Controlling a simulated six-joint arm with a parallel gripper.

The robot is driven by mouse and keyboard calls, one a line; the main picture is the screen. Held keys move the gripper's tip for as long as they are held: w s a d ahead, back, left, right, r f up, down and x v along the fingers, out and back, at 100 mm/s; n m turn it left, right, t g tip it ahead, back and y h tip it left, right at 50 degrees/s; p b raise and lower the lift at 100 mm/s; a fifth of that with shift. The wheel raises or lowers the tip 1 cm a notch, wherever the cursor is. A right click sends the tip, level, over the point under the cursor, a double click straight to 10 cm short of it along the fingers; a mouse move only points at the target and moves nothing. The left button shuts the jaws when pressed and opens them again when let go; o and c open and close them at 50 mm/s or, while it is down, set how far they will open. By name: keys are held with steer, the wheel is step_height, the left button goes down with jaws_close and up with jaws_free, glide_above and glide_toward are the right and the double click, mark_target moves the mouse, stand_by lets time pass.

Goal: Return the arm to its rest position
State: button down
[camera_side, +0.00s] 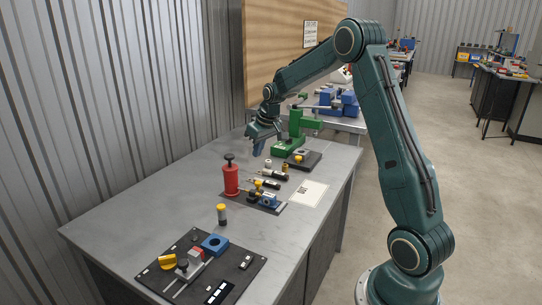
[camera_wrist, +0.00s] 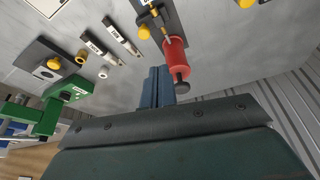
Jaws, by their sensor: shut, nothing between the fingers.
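My gripper (camera_side: 258,150) points down above the far left part of the grey workbench (camera_side: 130,215), behind the red cylinder and left of the green press. My arm reaches out to it from the right, with the elbow high. In the wrist view the two blue fingers (camera_wrist: 158,76) are together, with nothing between them. The fingertips look clear of the bench top.
The red cylinder (camera_side: 231,178) with a black knob stands nearest my gripper. The green press (camera_side: 294,135) is to its right. Dark tool markers, small yellow-topped parts, a white sheet (camera_side: 310,193) and a black board (camera_side: 165,270) lie nearer. The bench's left part is clear.

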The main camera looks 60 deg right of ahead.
steer(key=s+a+r+n+t, duration=0.1)
steer(key=s+a+r, duration=0.5)
steer(key=a, duration=0.2)
steer(key=s+a+r, duration=0.5)
steer(key=a+r, duration=0.1)
steer(key=a, duration=0.2)
steer(key=s+a, duration=0.3)
steer(key=s, duration=0.3)
steer(key=s+a+n, duration=0.1)
steer(key=s+a, duration=0.2)
steer(key=s, duration=0.3)
steer(key=s+a+y, duration=0.1)
steer(key=s+a, duration=0.2)
steer(key=s, duration=0.4)
steer(key=shift+a+f+n+t, duration=0.2)
steer(key=shift+a+n+t, duration=0.2)
